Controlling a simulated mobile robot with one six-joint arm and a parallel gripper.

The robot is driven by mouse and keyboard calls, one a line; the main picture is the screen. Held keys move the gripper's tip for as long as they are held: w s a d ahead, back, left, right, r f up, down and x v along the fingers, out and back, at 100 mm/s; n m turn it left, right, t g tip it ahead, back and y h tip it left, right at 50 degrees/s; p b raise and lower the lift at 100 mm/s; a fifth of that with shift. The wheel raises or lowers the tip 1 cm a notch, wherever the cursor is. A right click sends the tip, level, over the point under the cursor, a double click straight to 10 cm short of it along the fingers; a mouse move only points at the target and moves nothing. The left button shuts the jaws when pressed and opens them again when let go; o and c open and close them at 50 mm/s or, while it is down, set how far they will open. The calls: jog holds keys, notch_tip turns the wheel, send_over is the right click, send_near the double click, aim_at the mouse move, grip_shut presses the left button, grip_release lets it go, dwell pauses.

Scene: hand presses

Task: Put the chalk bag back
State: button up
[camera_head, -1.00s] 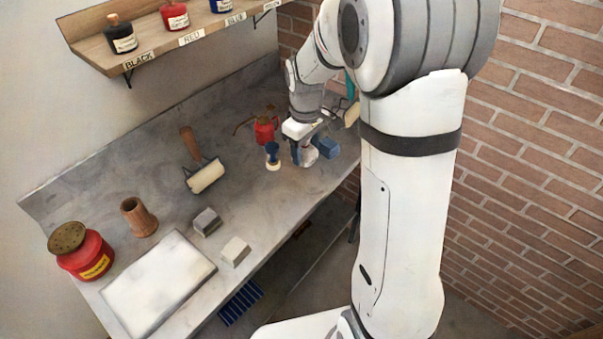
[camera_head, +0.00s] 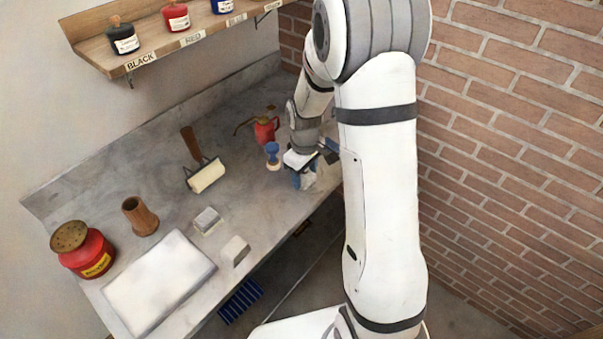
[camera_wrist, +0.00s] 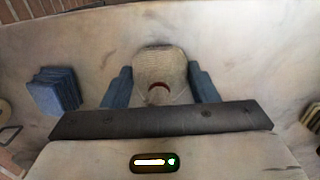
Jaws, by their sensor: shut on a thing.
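The chalk bag (camera_wrist: 163,68) is a pale cloth bag with a reddish band, seen in the middle of the wrist view. My gripper (camera_wrist: 161,86) is shut on it, with one blue finger on each side. In the head view my gripper (camera_head: 303,180) is over the front part of the bench at the right, and the bag (camera_head: 308,181) shows as a small whitish patch between the fingers. Whether its underside touches the bench cannot be told.
A stack of blue cloths (camera_wrist: 55,90) lies left of the bag in the wrist view. On the grey bench (camera_head: 120,185), a blue-topped stamp (camera_head: 272,155) and a red oil can (camera_head: 265,131) stand beside my gripper.

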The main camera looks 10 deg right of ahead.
jog(key=o, duration=1)
jog(key=shift+f, duration=0.1)
notch_tip(320, 180, up, 11)
jog(key=shift+s+a+r, duration=0.1)
jog(key=shift+s+a, duration=0.05)
jog(key=shift+s+r, duration=0.15)
jog(key=shift+r, duration=0.45)
jog(key=s+r+m+t, duration=0.1)
jog(key=s+r+m, duration=0.2)
jog(key=s, duration=0.7)
jog(key=s+r+m+t, duration=0.1)
jog(key=s+r+m, duration=0.2)
jog(key=s, duration=0.7)
jog(key=shift+s+a+r+m, duration=0.3)
jog(key=shift+a+m, duration=0.15)
jog(key=shift+m, duration=0.15)
jog(key=shift+w, duration=0.1)
